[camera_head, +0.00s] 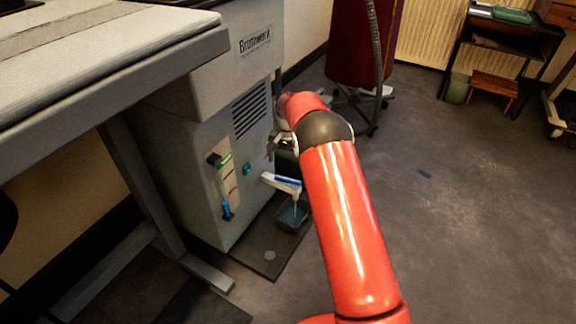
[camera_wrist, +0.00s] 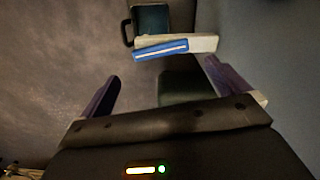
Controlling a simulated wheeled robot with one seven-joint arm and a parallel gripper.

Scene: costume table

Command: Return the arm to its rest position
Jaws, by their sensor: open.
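My red arm reaches forward from the bottom of the head view, and its black joint hides part of the gripper. My gripper (camera_head: 273,146) is beside the grey Brunswork machine (camera_head: 189,143). In the wrist view my gripper (camera_wrist: 161,84) has its two purple fingers wide apart, with nothing held between them. Beyond the fingers is a white bar with a blue strip (camera_wrist: 160,50), which also shows below the gripper in the head view (camera_head: 283,183).
A blue-grey container (camera_head: 293,215) sits low beside the machine. A table (camera_head: 115,65) overhangs at the left. A dark red garment form (camera_head: 358,45) stands behind my arm. A black side table (camera_head: 505,45) stands at the back right. The floor at the right is mostly clear.

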